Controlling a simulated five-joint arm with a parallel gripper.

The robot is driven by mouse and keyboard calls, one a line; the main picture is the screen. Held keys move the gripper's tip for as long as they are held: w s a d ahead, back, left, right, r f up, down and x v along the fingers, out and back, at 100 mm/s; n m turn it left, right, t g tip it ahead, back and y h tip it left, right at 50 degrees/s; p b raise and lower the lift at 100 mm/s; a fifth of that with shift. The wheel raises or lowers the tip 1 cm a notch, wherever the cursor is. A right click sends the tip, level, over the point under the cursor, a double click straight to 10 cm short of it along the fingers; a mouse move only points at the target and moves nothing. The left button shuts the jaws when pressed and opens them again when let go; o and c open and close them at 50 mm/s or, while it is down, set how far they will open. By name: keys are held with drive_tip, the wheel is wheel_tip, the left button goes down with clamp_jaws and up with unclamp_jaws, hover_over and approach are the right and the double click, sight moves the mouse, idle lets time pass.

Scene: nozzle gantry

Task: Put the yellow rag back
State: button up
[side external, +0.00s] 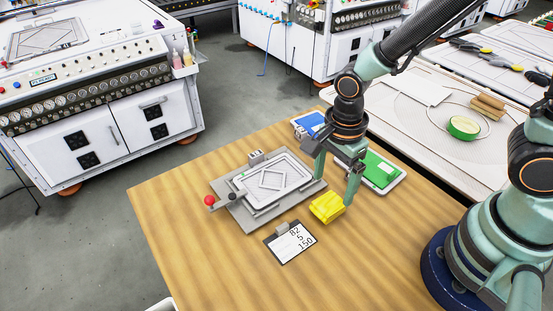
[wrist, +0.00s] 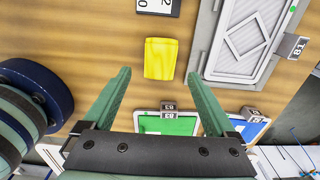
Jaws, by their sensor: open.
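The yellow rag (side external: 327,207) lies folded on the wooden table, just right of the clipboard. In the wrist view the rag (wrist: 160,58) sits beyond my fingertips, roughly centred between them. My gripper (side external: 333,190) is open, its fingers pointing down above the table near the rag. In the wrist view my gripper (wrist: 158,76) has its two green fingers wide apart with nothing between them. A tray with a green surface (side external: 385,172) lies behind my gripper, partly hidden by it. A tray with a blue surface (side external: 308,121) lies further back, partly hidden by my arm.
A grey fixture (side external: 240,215) with a framed panel and a red-knobbed lever stands left of the rag. A clipboard (side external: 290,242) with handwritten numbers lies in front of it. Numbered tags stand by the trays and fixture. The table's front area (side external: 370,260) is clear.

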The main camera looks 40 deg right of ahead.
sight(329, 203)
drive_tip(key=d+r+n+t, duration=0.2)
drive_tip(key=d+r+n, duration=0.3)
drive_tip(key=r+n, duration=0.4)
drive_tip(key=w+d+r+n+t, duration=0.1)
drive_tip(key=d+r+n+t, duration=0.2)
drive_tip(key=d+r+n, duration=0.3)
wheel_tip(329, 203, up, 3)
drive_tip(key=n, duration=0.3)
drive_tip(key=shift+t, duration=0.3)
